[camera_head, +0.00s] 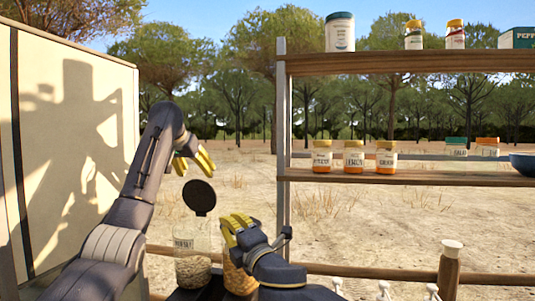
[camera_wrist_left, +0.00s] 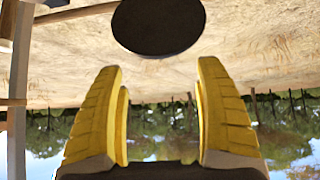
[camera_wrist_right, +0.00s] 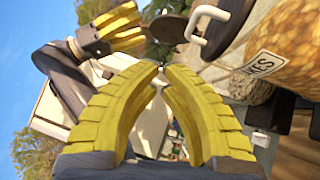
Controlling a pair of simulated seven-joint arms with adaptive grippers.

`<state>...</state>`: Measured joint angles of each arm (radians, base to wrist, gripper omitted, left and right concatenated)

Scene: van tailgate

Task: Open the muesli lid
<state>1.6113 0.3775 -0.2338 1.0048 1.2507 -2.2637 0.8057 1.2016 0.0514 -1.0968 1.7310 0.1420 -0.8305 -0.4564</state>
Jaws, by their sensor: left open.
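The muesli jar (camera_head: 193,262) is a clear glass jar with a label and pale contents, standing at the lower middle of the head view. Its round dark lid (camera_head: 199,197) stands raised on edge above the jar mouth; it also shows in the left wrist view (camera_wrist_left: 158,26) and the right wrist view (camera_wrist_right: 168,28). My left gripper (camera_head: 193,163) is open and empty, above and apart from the lid. My right gripper (camera_head: 232,228) is beside the muesli jar, above a jar of flakes (camera_wrist_right: 287,52). Its fingertips nearly meet, with nothing seen between them.
The flakes jar stands right of the muesli jar, partly hidden by my right gripper. A wooden shelf (camera_head: 420,177) holds several orange-lidded jars at right. A pale panel (camera_head: 120,100) stands at left. A post (camera_head: 449,272) and rail are at lower right.

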